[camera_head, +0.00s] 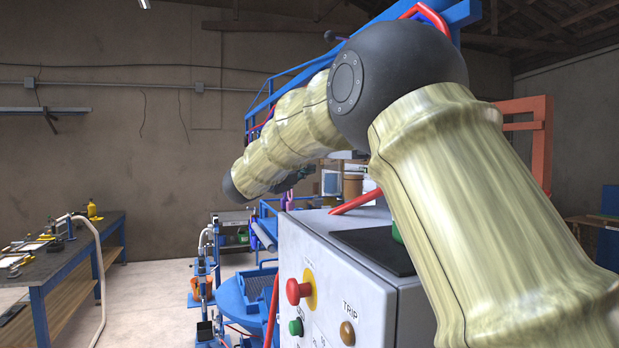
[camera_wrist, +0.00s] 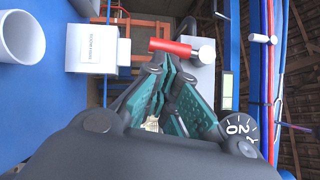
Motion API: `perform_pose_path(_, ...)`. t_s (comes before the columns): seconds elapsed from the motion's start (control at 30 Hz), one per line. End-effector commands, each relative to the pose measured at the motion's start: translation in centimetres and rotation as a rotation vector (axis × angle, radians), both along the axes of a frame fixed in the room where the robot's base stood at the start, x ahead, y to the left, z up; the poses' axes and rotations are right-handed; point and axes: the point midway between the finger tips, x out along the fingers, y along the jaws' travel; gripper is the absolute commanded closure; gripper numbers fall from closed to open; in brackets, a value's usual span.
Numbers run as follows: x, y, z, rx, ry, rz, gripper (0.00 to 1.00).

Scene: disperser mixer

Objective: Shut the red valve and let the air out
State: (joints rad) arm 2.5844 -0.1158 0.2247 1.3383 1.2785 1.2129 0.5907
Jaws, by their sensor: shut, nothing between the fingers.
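In the wrist view, a red bar-shaped handle (camera_wrist: 170,47), which looks like the red valve, lies sideways just beyond my fingertips. A light grey round end sits at its right. My gripper (camera_wrist: 159,62) is shut, its teal fingers meeting at the tips with nothing between them. The tips are right by the handle's lower edge in the picture; I cannot tell whether they touch it. In the head view the valve cannot be made out.
In the wrist view, a white labelled box (camera_wrist: 93,48) and white cylinder (camera_wrist: 20,38) are at left, and a blue post (camera_wrist: 256,70) at right. The head view shows a grey control box (camera_head: 330,260) beneath my arm and a workbench (camera_head: 70,255) at left.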

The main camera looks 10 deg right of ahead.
Motion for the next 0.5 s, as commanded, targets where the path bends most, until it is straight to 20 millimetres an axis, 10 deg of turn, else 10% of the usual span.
perform_pose_path(0.5, 1.4, 0.5, -0.9, 0.008, -0.054, 0.004, 1.0)
